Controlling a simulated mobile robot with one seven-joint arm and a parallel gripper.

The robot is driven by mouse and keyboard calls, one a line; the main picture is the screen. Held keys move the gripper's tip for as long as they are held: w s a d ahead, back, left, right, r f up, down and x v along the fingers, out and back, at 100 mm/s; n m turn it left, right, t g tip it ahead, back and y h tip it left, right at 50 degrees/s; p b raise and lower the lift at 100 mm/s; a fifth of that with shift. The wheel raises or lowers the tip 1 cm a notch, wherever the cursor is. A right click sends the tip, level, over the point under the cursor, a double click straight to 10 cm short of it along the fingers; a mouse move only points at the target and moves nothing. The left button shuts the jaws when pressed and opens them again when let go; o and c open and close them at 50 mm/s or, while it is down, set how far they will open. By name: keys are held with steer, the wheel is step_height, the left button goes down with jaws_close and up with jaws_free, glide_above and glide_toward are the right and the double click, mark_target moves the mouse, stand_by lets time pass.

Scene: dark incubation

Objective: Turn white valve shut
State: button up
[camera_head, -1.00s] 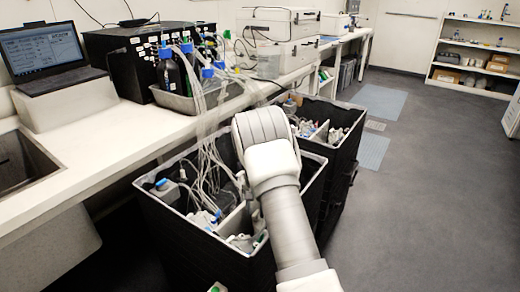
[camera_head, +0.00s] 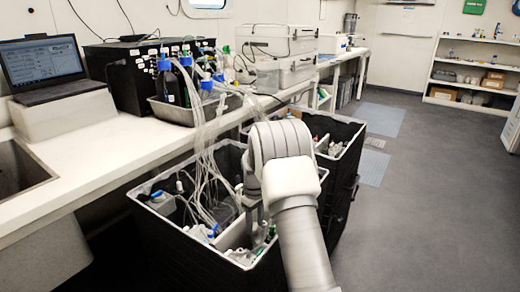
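My arm reaches from the lower right over the near black bin (camera_head: 185,257). My gripper (camera_head: 254,214) points down into the bin's right part, beside a light divider. It is small and partly covered by my own wrist, so I cannot tell whether its fingers are open or shut. Small fittings in blue, white and green (camera_head: 262,243) lie in the bin near the gripper. I cannot pick out the white valve among them. Clear tubes (camera_head: 207,150) run from blue-capped bottles (camera_head: 167,82) on the bench down into the bin.
A second black bin (camera_head: 345,175) with fittings stands behind my arm. The white bench (camera_head: 100,150) runs along the left with a laptop (camera_head: 42,62), a black box (camera_head: 120,62) and a grey tray (camera_head: 185,112). The floor (camera_head: 430,200) at the right is clear.

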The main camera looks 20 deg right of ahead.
steer(key=shift+f+n+b, duration=0.15)
steer(key=shift+n+b, duration=0.45)
steer(key=shift+n, duration=0.5)
step_height(320, 180, up, 18)
steer(key=p, duration=0.6)
step_height(320, 180, up, 14)
steer(key=m+t+p, duration=0.1)
steer(key=p, duration=0.4)
glide_above(255, 226)
steer(key=s+a, duration=0.1)
steer(key=s, duration=0.6)
steer(key=shift+s+a+r+m, duration=0.25)
steer(key=shift+s+r+m, duration=0.05)
steer(key=shift+s+r, duration=0.25)
